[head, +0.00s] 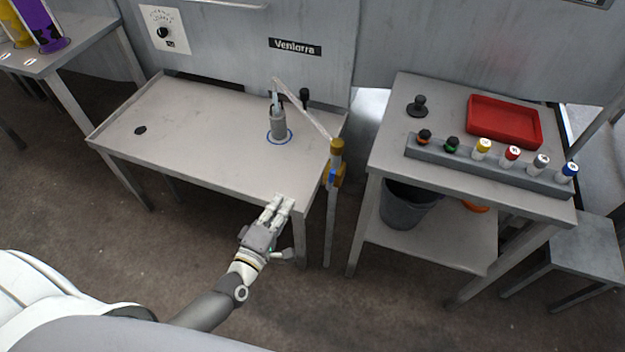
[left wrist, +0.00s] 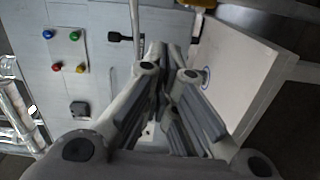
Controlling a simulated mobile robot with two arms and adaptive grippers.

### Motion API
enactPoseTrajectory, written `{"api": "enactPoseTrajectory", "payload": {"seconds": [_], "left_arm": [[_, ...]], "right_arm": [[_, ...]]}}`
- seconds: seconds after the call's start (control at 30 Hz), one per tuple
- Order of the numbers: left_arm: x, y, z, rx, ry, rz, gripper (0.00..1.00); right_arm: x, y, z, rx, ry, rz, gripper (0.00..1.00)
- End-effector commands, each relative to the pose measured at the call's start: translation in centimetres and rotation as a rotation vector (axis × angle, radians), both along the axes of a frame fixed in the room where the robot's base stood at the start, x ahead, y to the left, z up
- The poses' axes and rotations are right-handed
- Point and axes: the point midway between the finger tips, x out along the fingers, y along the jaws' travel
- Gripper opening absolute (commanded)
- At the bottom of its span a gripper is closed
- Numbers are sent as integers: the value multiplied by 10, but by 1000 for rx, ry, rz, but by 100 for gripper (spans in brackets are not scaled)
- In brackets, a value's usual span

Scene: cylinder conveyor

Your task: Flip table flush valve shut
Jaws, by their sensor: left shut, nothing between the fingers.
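The flush valve (head: 336,176) is a brass-yellow body with a small blue handle on a grey standpipe at the right front corner of the grey table (head: 200,115). A yellow cap (head: 337,147) sits above it, and a thin pipe slants from there over the table. Whether the valve is open or shut is too small to tell. My left gripper (head: 281,201) is shut and empty at the table's front edge, left of the valve and apart from it. Its closed fingers (left wrist: 165,62) fill the middle of the left wrist view. My right gripper is not in view.
A grey cylinder (head: 278,124) stands in a blue ring on the table. A second table on the right holds a red tray (head: 503,121) and a rack (head: 487,166) of several capped vials. A dark bin (head: 405,207) is on its shelf. Floor shows between the tables.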

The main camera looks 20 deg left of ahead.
Motion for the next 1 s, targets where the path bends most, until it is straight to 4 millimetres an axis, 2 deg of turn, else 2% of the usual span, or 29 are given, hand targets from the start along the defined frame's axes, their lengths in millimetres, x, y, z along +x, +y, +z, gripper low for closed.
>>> {"api": "enactPoseTrajectory", "payload": {"seconds": [0.17, 0.67, 0.8, 1.0], "left_arm": [[12, -1, -1, 1, -1, 1, 0], [104, -9, -1, 0, -2, 1, 0], [104, -33, -3, -2, 1, -1, 0], [106, -46, -4, 1, 0, 0, 0]], "right_arm": [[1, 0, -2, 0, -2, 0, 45], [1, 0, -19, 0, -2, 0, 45], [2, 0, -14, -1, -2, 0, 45], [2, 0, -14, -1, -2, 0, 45]]}}
